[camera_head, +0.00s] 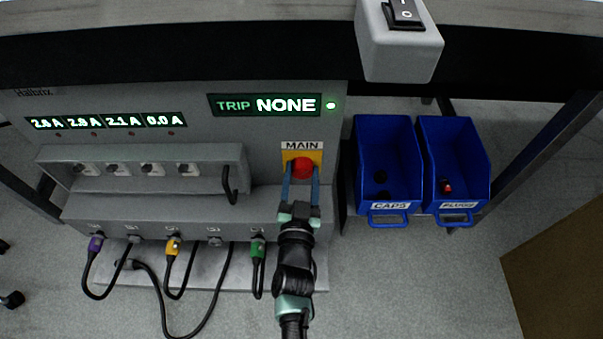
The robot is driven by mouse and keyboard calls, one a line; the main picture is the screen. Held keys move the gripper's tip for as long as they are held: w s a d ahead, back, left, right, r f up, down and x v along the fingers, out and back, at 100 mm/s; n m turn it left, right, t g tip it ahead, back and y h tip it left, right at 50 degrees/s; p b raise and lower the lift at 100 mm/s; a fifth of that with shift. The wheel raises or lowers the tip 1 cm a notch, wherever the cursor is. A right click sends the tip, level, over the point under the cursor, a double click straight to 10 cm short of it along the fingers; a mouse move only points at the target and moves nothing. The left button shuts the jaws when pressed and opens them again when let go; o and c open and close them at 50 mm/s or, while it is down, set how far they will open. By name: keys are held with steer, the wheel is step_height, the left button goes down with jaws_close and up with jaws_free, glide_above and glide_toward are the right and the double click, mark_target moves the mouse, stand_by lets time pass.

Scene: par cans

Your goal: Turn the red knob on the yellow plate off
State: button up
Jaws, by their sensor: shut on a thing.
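The red knob (301,167) sits on the yellow plate (314,154) under a label reading MAIN, on the front of the grey panel. My gripper (301,180) reaches up from below, with one blue finger on each side of the knob. It is shut on the knob. The fingers cover the knob's sides, and its exact turn angle cannot be told. The display (265,105) above reads TRIP NONE, with a green light lit beside it.
Left of my gripper are several small switches (140,169) behind a bar and several cables with coloured plugs (173,246). Blue bins marked CAPS (387,145) and PLUGS (452,140) hang at right. A grey switch box (400,55) juts out at top right.

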steer(key=n+p, duration=0.2)
steer(key=n, duration=0.2)
steer(key=n+p, duration=0.1)
steer(key=n, duration=0.3)
steer(key=shift+a+f+n+t, duration=0.1)
steer(key=shift+n+t, duration=0.2)
steer(key=n, duration=0.5)
steer(key=shift+f+n+y, duration=0.15)
steer(key=shift+n+y, duration=0.25)
steer(key=shift+n, duration=2.2)
steer(key=o, duration=1.4)
steer(key=shift+c, duration=0.2)
